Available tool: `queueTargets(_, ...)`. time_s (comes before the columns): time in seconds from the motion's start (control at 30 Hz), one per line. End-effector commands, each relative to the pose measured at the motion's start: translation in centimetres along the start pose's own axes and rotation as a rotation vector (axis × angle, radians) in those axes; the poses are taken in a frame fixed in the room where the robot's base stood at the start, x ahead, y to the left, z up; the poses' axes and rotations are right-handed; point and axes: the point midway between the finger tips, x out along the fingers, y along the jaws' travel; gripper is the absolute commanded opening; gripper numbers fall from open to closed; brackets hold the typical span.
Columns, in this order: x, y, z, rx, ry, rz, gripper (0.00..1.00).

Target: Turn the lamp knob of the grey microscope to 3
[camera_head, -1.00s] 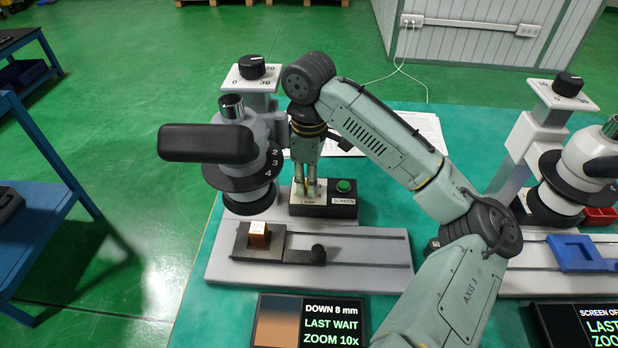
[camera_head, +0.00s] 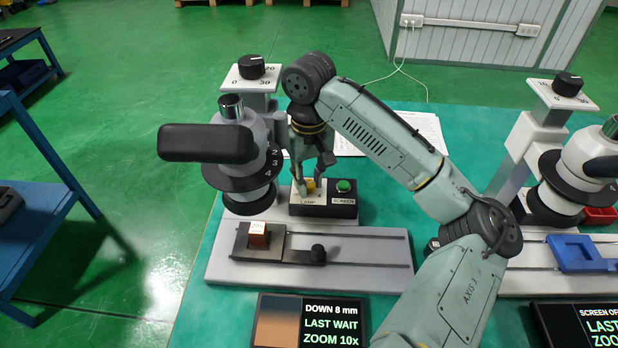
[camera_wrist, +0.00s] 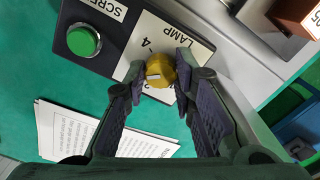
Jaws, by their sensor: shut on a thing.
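The yellow lamp knob (camera_wrist: 160,70) sits on a white plate marked LAMP (camera_wrist: 190,50), with a white mark on its top. A 4 is readable beside it and other digits are partly covered by my fingers. My gripper (camera_wrist: 158,72) is shut on the knob, one fingertip on each side. In the head view my gripper (camera_head: 311,182) reaches down to the knob at the left of the black control box (camera_head: 325,211). The grey microscope (camera_head: 233,180) stands just left of the box, on its light grey base (camera_head: 225,270).
A green screen button (camera_head: 343,186) is close beside the knob. A brown block (camera_head: 259,238) sits on the dark stage in front. A screen (camera_head: 310,321) stands at the front edge. A second microscope (camera_head: 580,175) is at the right. Paper lies behind.

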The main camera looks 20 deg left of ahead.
Motion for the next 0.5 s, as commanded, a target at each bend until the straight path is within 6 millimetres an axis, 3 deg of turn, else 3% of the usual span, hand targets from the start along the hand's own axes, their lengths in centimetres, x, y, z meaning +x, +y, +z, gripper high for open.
queueTargets(0.5, 0.07, -0.08, 0.06, 0.127, -0.003, -0.001, 0.0)
